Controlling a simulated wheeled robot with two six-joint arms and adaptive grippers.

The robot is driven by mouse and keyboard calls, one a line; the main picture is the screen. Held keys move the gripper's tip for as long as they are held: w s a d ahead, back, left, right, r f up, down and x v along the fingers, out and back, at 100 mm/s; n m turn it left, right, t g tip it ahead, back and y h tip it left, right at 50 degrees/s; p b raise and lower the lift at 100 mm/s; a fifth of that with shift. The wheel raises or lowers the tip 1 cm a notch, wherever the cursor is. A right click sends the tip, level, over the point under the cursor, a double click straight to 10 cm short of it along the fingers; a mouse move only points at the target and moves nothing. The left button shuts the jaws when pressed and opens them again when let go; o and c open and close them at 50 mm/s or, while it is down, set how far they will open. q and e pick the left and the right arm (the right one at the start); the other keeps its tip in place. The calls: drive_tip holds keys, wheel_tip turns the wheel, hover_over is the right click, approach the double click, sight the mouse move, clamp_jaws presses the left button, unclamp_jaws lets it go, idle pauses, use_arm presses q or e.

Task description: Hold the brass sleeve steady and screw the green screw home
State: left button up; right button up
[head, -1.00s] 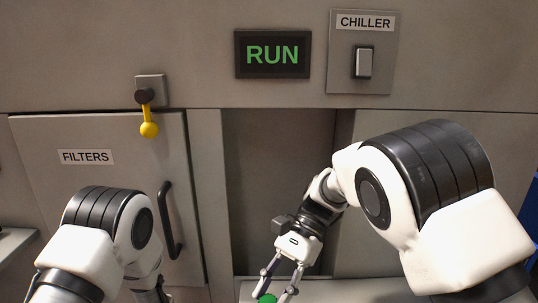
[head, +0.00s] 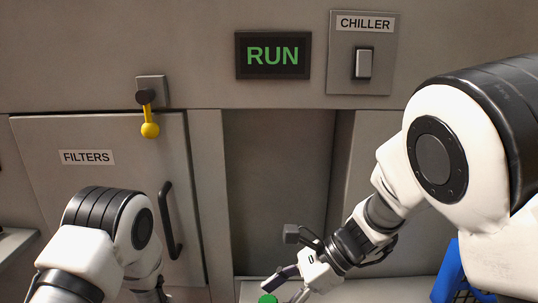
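The green screw (head: 268,299) shows only as a green top at the bottom edge of the head view. My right gripper (head: 284,287) is beside it, coming in from the right, its fingers partly cut off by the frame. I cannot tell whether the fingers touch the screw or how far apart they are. The brass sleeve is not visible. My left arm comes in at the lower left, and its gripper is below the frame.
A pale ledge (head: 375,290) runs along the bottom under a recess (head: 275,180). A blue crate (head: 450,278) stands at the lower right. The FILTERS door (head: 100,210) has a black handle (head: 170,220) and a yellow-ended lever (head: 149,129). The RUN display (head: 273,55) and CHILLER switch (head: 363,64) are above.

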use_arm(q)
drive_tip(key=shift+d, duration=0.1)
use_arm(e)
drive_tip(key=n+g, duration=0.2)
drive_tip(key=w+n+g+h, duration=0.1)
drive_tip(key=n+g, duration=0.1)
drive_tip(key=n, duration=0.1)
drive_tip(key=shift+a+f, duration=0.1)
drive_tip(key=shift+f, duration=0.1)
use_arm(q)
drive_tip(key=shift+w, duration=0.1)
use_arm(e)
drive_tip(key=shift+w+a+n+g+h, duration=0.15)
drive_tip(key=shift+n+g+h, duration=0.7)
drive_tip(key=shift+n, duration=0.35)
drive_tip(key=shift+r+n+g+h, duration=0.1)
drive_tip(key=shift+n+g+h, duration=0.4)
drive_tip(key=shift+n, duration=0.3)
drive_tip(key=shift+c, duration=0.3)
